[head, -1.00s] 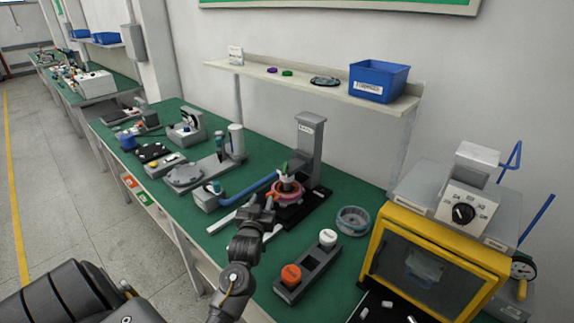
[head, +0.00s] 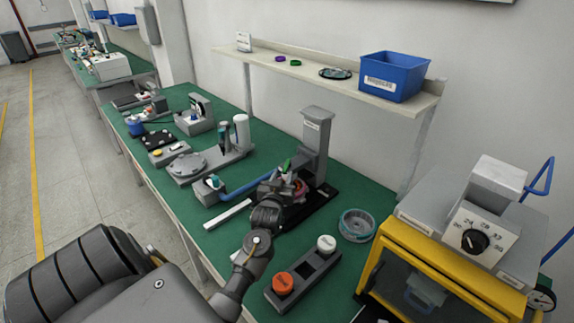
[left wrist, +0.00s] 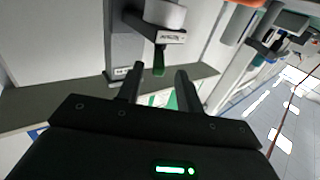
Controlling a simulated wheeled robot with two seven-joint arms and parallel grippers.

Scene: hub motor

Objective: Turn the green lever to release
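The green lever (head: 286,164) sits on the grey press-like fixture (head: 314,145) at the middle of the bench. The lever also shows in the left wrist view (left wrist: 159,60), hanging below a labelled grey bracket, just beyond the finger ends and between them sideways. My left gripper (head: 279,183) is at the front of the fixture; its fingers are apart in the left wrist view (left wrist: 160,82), with nothing held. A reddish ring part (head: 299,187) on the fixture is mostly hidden behind the gripper. My right gripper is out of view.
A holder with an orange knob (head: 283,283) and a white knob (head: 326,243) stands in front, beside a round clear dish (head: 357,225). The yellow-framed box (head: 440,265) is at right. A shelf (head: 330,80) with a blue bin (head: 395,76) hangs behind.

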